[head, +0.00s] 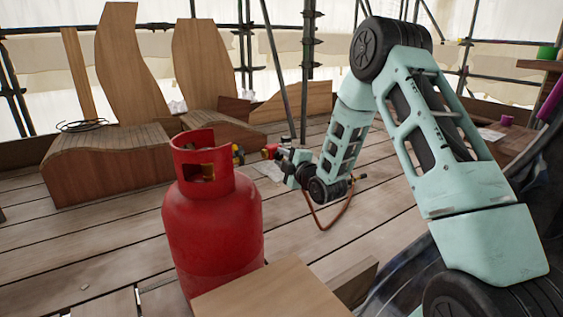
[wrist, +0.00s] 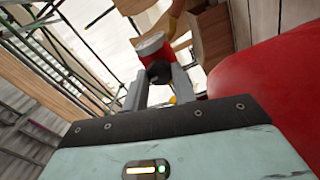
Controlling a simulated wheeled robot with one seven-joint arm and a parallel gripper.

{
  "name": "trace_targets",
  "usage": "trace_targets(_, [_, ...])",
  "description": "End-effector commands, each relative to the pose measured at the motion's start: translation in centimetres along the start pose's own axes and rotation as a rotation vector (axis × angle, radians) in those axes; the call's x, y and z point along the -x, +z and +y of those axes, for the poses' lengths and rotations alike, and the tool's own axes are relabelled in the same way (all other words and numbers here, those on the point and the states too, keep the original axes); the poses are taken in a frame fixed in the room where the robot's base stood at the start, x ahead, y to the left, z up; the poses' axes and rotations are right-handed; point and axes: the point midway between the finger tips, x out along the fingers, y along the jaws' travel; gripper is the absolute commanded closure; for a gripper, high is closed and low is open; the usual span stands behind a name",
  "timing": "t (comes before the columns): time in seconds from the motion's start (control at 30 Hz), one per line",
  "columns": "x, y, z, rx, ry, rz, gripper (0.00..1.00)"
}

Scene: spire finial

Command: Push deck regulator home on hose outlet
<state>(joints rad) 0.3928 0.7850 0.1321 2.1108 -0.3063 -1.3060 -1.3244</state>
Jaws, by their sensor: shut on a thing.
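I cannot tell whether the regulator touches a hose outlet. No outlet shows clearly.
A red gas cylinder (head: 212,225) stands close in front; its red side (wrist: 270,85) fills the wrist view's right. A small yellow and dark object (head: 238,153) shows behind it. Curved wooden pieces (head: 110,160) stand at the back left. Plank floor (head: 110,240) lies open left.

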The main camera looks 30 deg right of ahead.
Motion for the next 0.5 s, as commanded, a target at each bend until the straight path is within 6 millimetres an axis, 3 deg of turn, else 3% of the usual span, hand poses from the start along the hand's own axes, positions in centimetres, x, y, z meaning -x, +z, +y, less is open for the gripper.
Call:
trace_targets(0.27, [0.0, -0.1, 0.0, 0.000, 0.001, 0.000, 0.93])
trace_targets(0.5, [0.0, -1.6, -0.4, -0.003, 0.000, 0.002, 0.93])
